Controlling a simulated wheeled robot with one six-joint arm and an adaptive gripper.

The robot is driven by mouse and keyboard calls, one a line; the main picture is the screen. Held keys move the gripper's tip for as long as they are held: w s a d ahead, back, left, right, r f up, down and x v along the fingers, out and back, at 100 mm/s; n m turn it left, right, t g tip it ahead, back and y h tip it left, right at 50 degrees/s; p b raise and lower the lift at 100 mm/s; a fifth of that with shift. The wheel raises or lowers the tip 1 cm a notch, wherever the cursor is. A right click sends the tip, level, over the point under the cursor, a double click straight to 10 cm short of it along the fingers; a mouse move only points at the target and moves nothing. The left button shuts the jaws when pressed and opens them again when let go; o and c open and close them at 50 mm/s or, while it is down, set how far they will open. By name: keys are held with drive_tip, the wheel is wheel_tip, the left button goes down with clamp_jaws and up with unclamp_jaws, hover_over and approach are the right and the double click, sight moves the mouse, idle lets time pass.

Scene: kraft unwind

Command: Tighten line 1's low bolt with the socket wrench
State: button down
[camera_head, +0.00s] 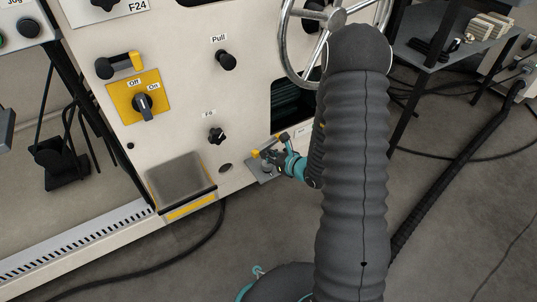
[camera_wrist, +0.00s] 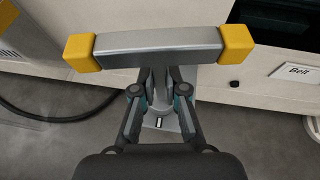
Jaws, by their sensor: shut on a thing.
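The socket wrench (camera_wrist: 158,45) is a T-shaped tool with a grey crossbar and yellow end caps, filling the upper middle of the wrist view. My gripper (camera_wrist: 160,92) is shut on its shaft, just below the crossbar. In the head view my gripper (camera_head: 274,157) is low at the machine's front, beside the wrench's yellow cap (camera_head: 255,153). A grey plate (camera_head: 262,173) juts from the panel's foot below the wrench; the plate also shows in the wrist view (camera_wrist: 176,122). The wrench's lower end and the low bolt are hidden, so I cannot tell whether they touch.
A handwheel (camera_head: 289,43) is above my gripper. A grey box (camera_head: 180,180) is at left. A cable (camera_head: 205,240) crosses the floor.

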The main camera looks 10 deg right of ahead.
sight(268, 144)
drive_tip(key=shift+m+h, duration=0.3)
drive_tip(key=shift+m+t+h, duration=0.4)
drive_tip(key=shift+m+h, duration=0.1)
drive_tip(key=shift+r, duration=0.15)
idle(0.3)
drive_tip(key=shift+r+p, duration=1.55)
drive_tip(key=shift+r, duration=0.85)
